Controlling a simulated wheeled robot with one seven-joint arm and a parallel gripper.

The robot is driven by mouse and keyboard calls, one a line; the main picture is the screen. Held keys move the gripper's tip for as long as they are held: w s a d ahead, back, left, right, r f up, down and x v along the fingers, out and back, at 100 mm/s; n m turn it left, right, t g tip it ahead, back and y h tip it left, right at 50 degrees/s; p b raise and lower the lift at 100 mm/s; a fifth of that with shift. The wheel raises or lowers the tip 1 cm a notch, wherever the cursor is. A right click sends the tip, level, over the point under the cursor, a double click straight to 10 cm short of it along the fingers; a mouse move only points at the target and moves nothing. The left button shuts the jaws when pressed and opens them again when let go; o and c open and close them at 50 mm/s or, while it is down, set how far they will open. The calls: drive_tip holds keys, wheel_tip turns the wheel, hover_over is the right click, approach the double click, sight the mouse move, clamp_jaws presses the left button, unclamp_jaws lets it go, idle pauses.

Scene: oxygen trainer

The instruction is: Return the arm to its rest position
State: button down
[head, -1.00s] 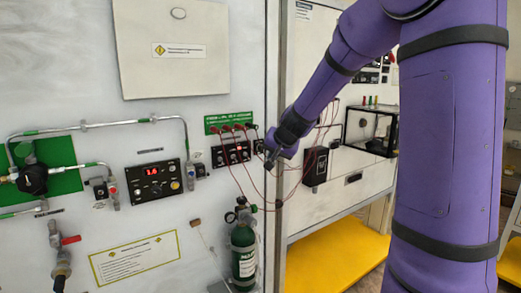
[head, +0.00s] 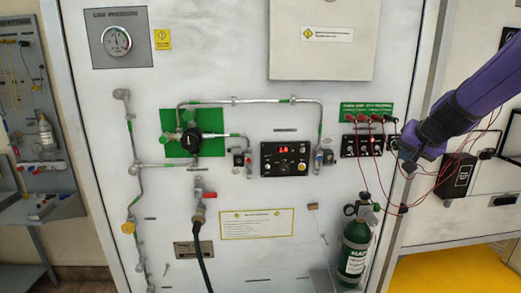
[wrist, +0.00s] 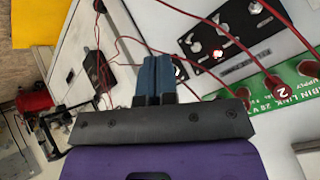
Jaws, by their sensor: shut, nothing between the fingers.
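My gripper (head: 409,165) is at the right of the head view, at the end of my purple arm. The green label strip (wrist: 240,108) with red plugs is to the right. I cannot tell whether the fingers touch any lead.
Red leads (head: 400,190) hang around my gripper. A green cylinder (head: 355,250) stands below. A control box with a red display (head: 286,159) and pipework are on the left.

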drive_tip(key=s+a+r+n+g, duration=0.2)
drive_tip(key=s+a+r+n, duration=0.2)
drive_tip(key=s+a, duration=0.8)
drive_tip(key=s+d+n+g, duration=0.1)
drive_tip(key=s+n, duration=0.1)
drive_tip(key=s, duration=1.6)
drive_tip(key=shift+n, duration=0.4)
drive_tip(key=shift+w, duration=0.1)
